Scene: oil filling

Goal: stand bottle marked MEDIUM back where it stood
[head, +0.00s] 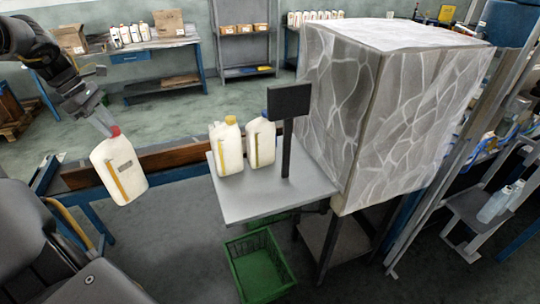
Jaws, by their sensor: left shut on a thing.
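My left gripper (107,124) comes in from the left and is shut on a white bottle (118,172) with a red cap. The bottle hangs tilted in the air, left of the small grey table (270,203) and apart from it. It has a grey label and a yellow-orange stripe. The label is too small to read, so I cannot tell if it says MEDIUM. Two similar white bottles stand upright on the small table: one (228,148) with a yellow cap, one (261,143) partly behind a dark sign. My right gripper is not in view.
The dark sign (289,100) stands on a post at the small table. A large grey stone-patterned box (400,110) rises right of it. A green crate (257,275) sits below. A brown beam (165,158) runs behind the held bottle. The table's front part is bare.

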